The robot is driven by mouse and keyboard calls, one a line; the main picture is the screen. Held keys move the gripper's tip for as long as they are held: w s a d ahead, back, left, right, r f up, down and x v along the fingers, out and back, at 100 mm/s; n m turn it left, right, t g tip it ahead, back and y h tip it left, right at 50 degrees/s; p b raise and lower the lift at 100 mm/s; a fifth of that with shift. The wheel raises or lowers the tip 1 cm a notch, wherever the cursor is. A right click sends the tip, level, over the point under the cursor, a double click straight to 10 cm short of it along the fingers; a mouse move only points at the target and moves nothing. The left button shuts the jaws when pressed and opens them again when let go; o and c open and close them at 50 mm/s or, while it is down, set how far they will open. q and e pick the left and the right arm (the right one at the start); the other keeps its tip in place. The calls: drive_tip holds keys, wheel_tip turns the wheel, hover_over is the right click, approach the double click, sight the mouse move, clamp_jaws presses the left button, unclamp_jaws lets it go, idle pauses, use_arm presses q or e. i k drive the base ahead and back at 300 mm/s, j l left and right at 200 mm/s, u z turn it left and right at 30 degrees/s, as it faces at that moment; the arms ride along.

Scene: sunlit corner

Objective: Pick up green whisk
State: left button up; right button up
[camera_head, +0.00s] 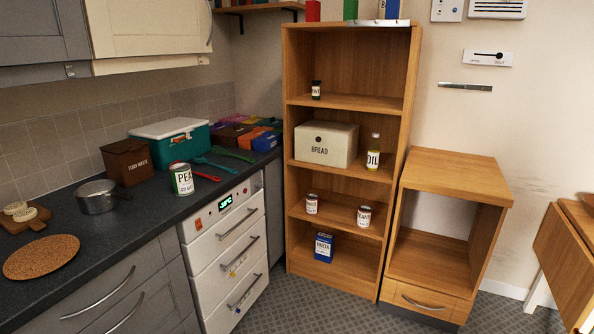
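A long green utensil (234,154) lies on the dark counter near its right front edge, by the wall corner. A teal utensil (216,164) lies just nearer, with its wider end toward the left. A red utensil (206,177) lies nearer still, beside a can labelled PEAS (181,181). The shapes of their heads are too small to tell clearly, so I cannot be sure which is a whisk. Neither of my grippers is in view.
Behind the utensils stand a teal box with a white lid (169,134) and several coloured boxes (266,141). A brown food waste bin (127,163) and a grey pot (97,197) stand left. A wooden shelf unit (294,130) rises right of the counter. Patterned floor is clear in front.

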sight(250, 161)
drive_tip(key=i+l+u, duration=0.2)
drive_tip(key=i+u, duration=0.2)
drive_tip(key=i+l+u, duration=0.35)
drive_tip(key=i, duration=0.15)
drive_tip(key=i+l, duration=0.35)
drive_tip(key=i, duration=0.15)
